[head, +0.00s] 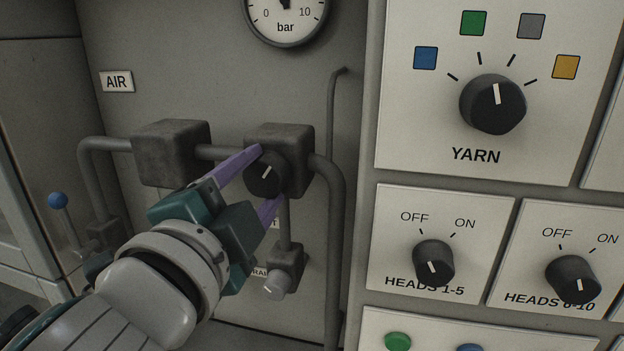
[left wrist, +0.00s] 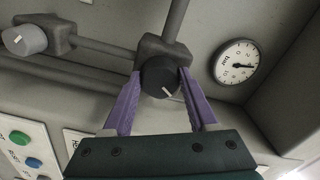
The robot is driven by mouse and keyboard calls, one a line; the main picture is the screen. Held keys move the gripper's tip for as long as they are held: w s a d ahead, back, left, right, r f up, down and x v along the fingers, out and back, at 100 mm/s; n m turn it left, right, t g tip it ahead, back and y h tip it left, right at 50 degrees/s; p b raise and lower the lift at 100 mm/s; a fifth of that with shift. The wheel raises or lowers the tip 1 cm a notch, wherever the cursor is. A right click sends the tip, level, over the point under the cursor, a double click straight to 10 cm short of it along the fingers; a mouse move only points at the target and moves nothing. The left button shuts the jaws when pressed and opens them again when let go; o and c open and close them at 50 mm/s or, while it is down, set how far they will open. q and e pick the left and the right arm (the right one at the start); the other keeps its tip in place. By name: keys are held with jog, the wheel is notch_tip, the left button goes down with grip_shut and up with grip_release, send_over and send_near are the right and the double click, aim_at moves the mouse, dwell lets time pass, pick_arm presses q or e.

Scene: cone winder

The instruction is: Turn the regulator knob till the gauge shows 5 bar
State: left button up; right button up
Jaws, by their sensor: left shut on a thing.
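The dark round regulator knob (head: 265,176) with a white mark sits on a grey block (head: 296,150) in the pipe line. My left gripper (head: 268,180) has its purple fingers on either side of the knob and is shut on it. In the left wrist view the knob (left wrist: 160,77) lies between both fingertips, its white mark visible. The gauge (head: 285,22) is cut off at the top of the head view, showing 0, 10 and "bar". The whole gauge (left wrist: 237,62) shows in the left wrist view; its needle points roughly away from the word "bar", but the numbers are too small to read.
Pipes (head: 335,230) and another grey block (head: 172,152) surround the knob. A drain valve (head: 280,272) is below it. The panel to the right has a yarn selector (head: 492,104) and two head switches, (head: 433,262) being the nearer. A blue-tipped lever (head: 58,200) stands at left.

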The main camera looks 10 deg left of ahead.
pick_arm(q)
jog(key=o, duration=1.4)
jog(key=shift+c, duration=0.2)
jog(key=s+b, duration=0.2)
jog(key=s, duration=0.8)
jog(key=shift+a, duration=0.15)
